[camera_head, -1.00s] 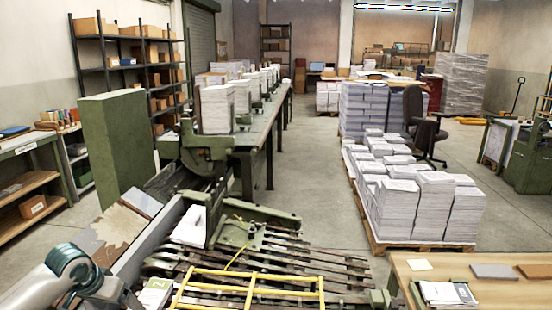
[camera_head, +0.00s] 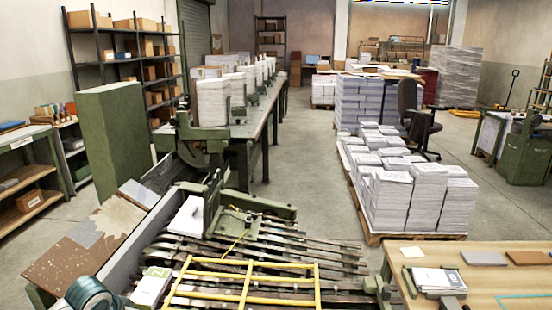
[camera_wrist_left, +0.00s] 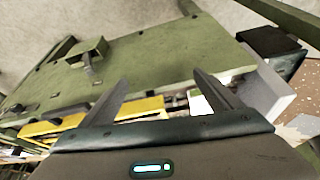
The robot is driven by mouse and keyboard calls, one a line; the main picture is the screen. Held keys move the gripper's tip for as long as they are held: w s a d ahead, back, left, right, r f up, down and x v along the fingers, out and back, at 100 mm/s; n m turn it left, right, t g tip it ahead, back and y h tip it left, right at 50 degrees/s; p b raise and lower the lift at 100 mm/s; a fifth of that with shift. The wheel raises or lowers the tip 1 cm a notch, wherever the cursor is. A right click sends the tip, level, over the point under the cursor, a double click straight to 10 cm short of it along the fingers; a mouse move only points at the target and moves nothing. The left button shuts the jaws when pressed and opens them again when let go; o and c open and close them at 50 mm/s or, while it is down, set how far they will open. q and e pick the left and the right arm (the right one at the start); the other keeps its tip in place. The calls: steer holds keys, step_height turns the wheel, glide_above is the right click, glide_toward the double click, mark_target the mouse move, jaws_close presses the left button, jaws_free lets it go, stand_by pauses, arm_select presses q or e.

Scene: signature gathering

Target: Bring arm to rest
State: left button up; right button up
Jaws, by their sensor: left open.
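My left arm (camera_head: 90,295) shows only as a dark rounded link and a pale part at the bottom left edge of the head view. Its gripper is outside that view. In the left wrist view my left gripper (camera_wrist_left: 160,82) has its two fingers spread wide, with nothing between them. A green metal panel (camera_wrist_left: 150,60) fills the view beyond the fingers, and a yellow frame (camera_wrist_left: 95,118) shows past the left finger. My right gripper is in neither view.
The green gathering machine (camera_head: 250,212) with dark slats and a yellow guard (camera_head: 248,285) takes up the near middle. A wooden table (camera_head: 400,250) with papers stands at the near right. Stacked paper on a pallet (camera_head: 372,238) stands behind it. Floor between machine and pallet is clear.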

arm_select(q)
steer(key=s+d+f+m+h, duration=0.1)
steer(key=s+d+f, duration=0.8)
steer(key=s+d, duration=0.4)
steer(key=s+f+n+y, duration=0.1)
steer(key=s, duration=2)
steer(key=s+d+f+x, duration=0.1)
steer(key=s+x, duration=0.2)
steer(key=x, duration=1.8)
steer(key=s+f, duration=0.4)
steer(key=f, duration=0.5)
steer(key=s+d+f+t, duration=0.1)
steer(key=s+f, duration=0.2)
steer(key=f, duration=0.7)
steer(key=shift+s+d+h, duration=0.25)
steer(key=shift+s+h, duration=0.05)
steer(key=shift+s, duration=0.1)
